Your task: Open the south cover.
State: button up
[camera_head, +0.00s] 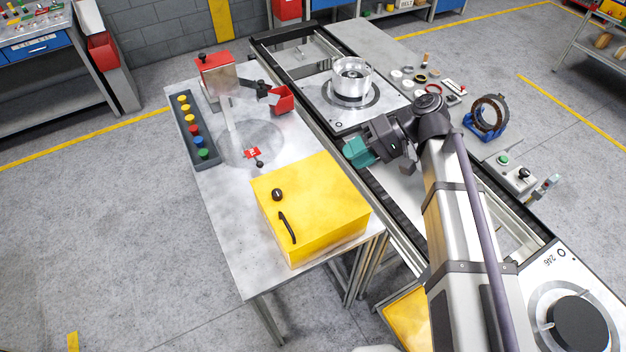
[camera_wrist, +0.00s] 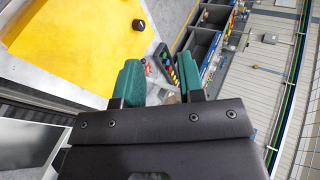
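A yellow box-shaped cover (camera_head: 318,196) sits closed on the near end of the metal table, with a black bar handle (camera_head: 287,228) and a black knob (camera_head: 277,195) on it. I see no label that names it south. In the wrist view the yellow cover (camera_wrist: 75,32) fills the upper left, with the knob (camera_wrist: 138,25) near its edge; the handle is out of that view. My gripper (camera_head: 356,152), with teal fingers, is to the right of the cover, above the conveyor and apart from the cover. In the wrist view my gripper (camera_wrist: 160,82) is open, with nothing between its fingers.
A dark tray of coloured buttons (camera_head: 194,127), a small red tag (camera_head: 252,153) and a red-topped stand (camera_head: 218,75) share the metal table (camera_head: 222,187). A silver clutch part (camera_head: 351,76) stands on a pallet (camera_head: 325,105) behind my gripper. Small parts lie at the right.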

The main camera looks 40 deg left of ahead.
aim_at(287, 223)
jog(key=s+a+f+n+t+h+p, duration=0.1)
jog(key=s+a+f+t+h, duration=0.15)
jog(key=s, duration=0.45)
jog(key=s+a+f+n+t+h+p, duration=0.1)
jog(key=s+a+n+t+h, duration=0.1)
jog(key=s+a+t+h, duration=0.3)
jog(key=shift+y, duration=0.65)
jog(key=s+f+b, duration=0.1)
jog(key=f+b, duration=0.2)
jog(key=f, duration=0.1)
jog(key=s+f+b, duration=0.1)
jog(key=f+b, duration=0.3)
jog(key=s+f+b, duration=0.1)
jog(key=f+b, duration=0.2)
jog(key=shift+s+d+f+b, duration=0.1)
jog(key=shift+s+f+b, duration=0.25)
jog(key=shift+f, duration=0.05)
jog(key=shift+r, duration=0.1)
jog(key=shift+c, duration=0.4)
grip_shut()
